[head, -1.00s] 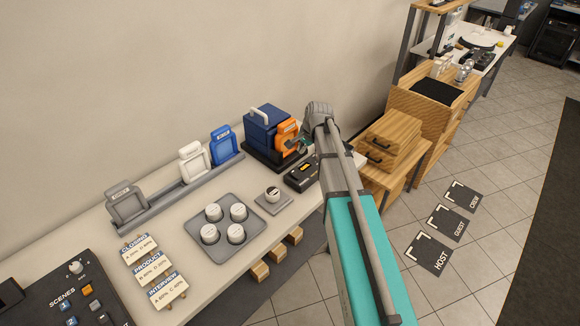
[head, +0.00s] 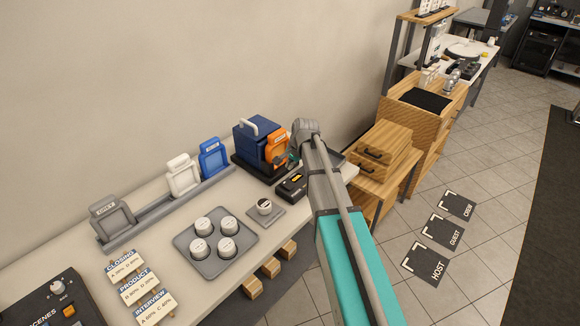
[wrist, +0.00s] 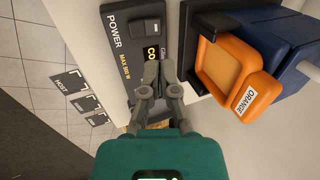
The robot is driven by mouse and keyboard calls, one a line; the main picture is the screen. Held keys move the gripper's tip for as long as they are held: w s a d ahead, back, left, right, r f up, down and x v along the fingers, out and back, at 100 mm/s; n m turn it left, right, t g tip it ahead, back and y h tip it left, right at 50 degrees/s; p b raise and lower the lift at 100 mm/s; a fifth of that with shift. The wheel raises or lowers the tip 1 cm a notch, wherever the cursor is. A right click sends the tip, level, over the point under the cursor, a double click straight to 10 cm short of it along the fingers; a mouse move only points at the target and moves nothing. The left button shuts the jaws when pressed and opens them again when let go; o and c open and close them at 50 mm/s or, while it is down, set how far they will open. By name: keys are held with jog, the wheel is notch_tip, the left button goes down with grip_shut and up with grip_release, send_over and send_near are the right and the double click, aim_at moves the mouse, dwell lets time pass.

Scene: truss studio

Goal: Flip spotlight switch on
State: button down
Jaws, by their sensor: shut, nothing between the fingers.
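The dark power box (head: 291,187) with yellow lettering sits on the bench in front of the blue spotlight (head: 252,140), which has an orange frame on its front. In the wrist view the box (wrist: 122,52) reads POWER, and its rocker switch (wrist: 147,26) is a raised dark block near the top of the picture. I cannot tell its position. My gripper (wrist: 157,72) is shut and empty, its tips over the box's yellow lettering, short of the switch in the picture. Whether they touch the box is unclear. In the head view the forearm covers part of the bench beside the box.
The orange frame (wrist: 228,70) and spotlight body stand close to the right of my fingers in the wrist view. Wooden drawers (head: 376,155) stand right of the bench.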

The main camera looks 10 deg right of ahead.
aim_at(284, 185)
jog(key=shift+b+x, duration=4.5)
jog(key=shift+x, duration=0.65)
jog(key=shift+w+a+f+g+h, duration=0.15)
jog(key=shift+w+f+g+h, duration=0.15)
jog(key=shift+w+f+g, duration=0.1)
jog(key=shift+s+r, duration=0.1)
jog(key=shift+s, duration=0.15)
jog(key=shift+s+d+r, duration=0.25)
jog(key=shift+s+d, duration=0.2)
jog(key=shift+s, duration=0.1)
jog(key=shift+r+p, duration=0.15)
jog(key=shift+p, duration=0.15)
notch_tip(284, 185, up, 14)
jog(key=p, duration=1.3)
jog(key=shift+p, duration=0.35)
